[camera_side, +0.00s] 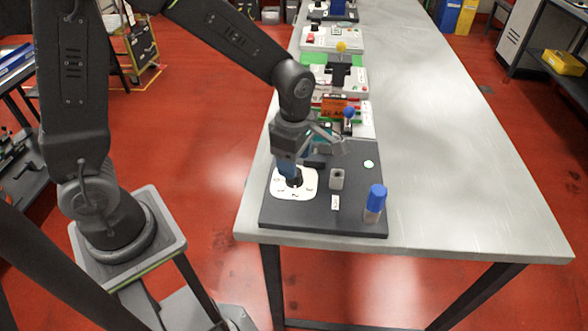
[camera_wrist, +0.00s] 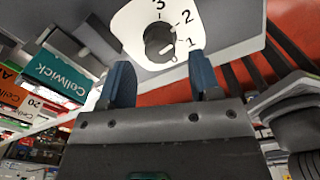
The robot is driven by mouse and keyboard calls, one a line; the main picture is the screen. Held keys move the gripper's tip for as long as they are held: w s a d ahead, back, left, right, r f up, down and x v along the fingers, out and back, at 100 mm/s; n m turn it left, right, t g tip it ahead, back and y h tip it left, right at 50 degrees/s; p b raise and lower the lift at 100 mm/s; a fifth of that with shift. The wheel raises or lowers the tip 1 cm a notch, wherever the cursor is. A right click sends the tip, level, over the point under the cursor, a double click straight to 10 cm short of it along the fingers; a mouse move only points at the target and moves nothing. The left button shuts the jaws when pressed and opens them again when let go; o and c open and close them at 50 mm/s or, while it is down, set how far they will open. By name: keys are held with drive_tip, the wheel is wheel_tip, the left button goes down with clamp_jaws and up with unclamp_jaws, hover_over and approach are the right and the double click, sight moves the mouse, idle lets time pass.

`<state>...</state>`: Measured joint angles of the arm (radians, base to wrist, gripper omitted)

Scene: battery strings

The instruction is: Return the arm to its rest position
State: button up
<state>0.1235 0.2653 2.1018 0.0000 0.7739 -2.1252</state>
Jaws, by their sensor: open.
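My gripper (camera_side: 288,168) is low over the dark board (camera_side: 325,222) at the near end of the table. Its two blue fingers are apart in the wrist view (camera_wrist: 162,78), with nothing held between them. A black knob (camera_wrist: 159,43) on a white dial plate (camera_wrist: 128,28) marked with numbers is just beyond the fingertips. In the side view the plate (camera_side: 281,191) lies under the gripper, and the fingers partly hide the knob (camera_side: 295,180). I cannot tell whether a finger touches the knob.
A blue-capped tube (camera_side: 375,203) stands at the board's right corner. A teal Cellwick box (camera_wrist: 60,75) and several more stations lie farther back. The table's right side (camera_side: 455,175) is clear.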

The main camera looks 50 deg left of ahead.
idle(0.3)
drive_tip(key=s+a+r+m+t, duration=0.2)
drive_tip(key=s+r+m, duration=0.5)
drive_tip(key=m, duration=0.4)
drive_tip(key=s+a+r+m+t, duration=0.2)
drive_tip(key=s+r+m, duration=0.5)
drive_tip(key=m, duration=0.5)
drive_tip(key=shift+a+r+t, duration=0.15)
drive_tip(key=shift+r+t, duration=0.45)
drive_tip(key=shift+t, duration=0.2)
drive_tip(key=shift+s, duration=0.1)
